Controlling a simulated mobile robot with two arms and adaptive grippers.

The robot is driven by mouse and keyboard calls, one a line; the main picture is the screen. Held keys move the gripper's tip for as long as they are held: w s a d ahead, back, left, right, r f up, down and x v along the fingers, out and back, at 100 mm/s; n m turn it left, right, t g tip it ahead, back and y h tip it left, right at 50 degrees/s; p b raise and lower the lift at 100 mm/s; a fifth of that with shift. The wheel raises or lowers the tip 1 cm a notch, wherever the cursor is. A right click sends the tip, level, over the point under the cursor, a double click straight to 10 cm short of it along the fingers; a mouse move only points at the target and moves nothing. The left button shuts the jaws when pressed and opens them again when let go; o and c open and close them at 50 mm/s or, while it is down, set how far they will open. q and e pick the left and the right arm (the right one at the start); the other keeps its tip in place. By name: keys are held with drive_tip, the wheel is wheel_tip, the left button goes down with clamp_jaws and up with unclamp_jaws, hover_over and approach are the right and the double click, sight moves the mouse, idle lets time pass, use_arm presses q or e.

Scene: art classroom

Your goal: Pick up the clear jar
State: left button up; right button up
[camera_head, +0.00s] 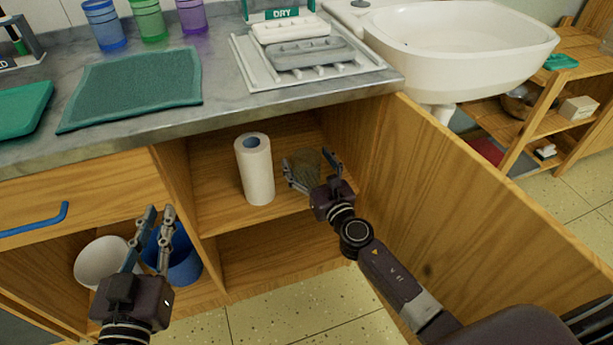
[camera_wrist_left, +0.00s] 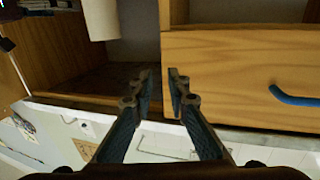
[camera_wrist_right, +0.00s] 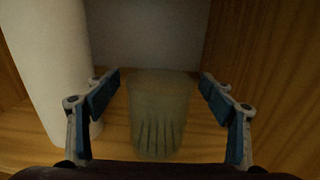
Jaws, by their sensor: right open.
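The clear jar (camera_head: 306,164) stands on the upper shelf inside the open cabinet, to the right of the paper towel roll. In the right wrist view the jar (camera_wrist_right: 158,112) looks upright, see-through and ribbed on its lower part. My right gripper (camera_head: 314,165) is open inside the cabinet, with one finger on each side of the jar. In the right wrist view gaps show between its fingers (camera_wrist_right: 160,85) and the jar. My left gripper (camera_head: 158,212) is open and empty in front of the lower left part of the cabinet; it also shows in the left wrist view (camera_wrist_left: 160,75).
The paper towel roll (camera_head: 256,172) stands close to the right gripper's left finger. The open cabinet door (camera_head: 450,190) is right of my right arm. A white bin (camera_head: 98,262) and a blue bin (camera_head: 186,262) stand beyond my left gripper. The countertop (camera_head: 215,95) overhangs the shelf.

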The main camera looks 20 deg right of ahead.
drive_tip(key=shift+w, duration=0.25)
drive_tip(key=shift+c, duration=0.6)
drive_tip(key=c, duration=1.6)
drive_tip(key=shift+r, duration=0.1)
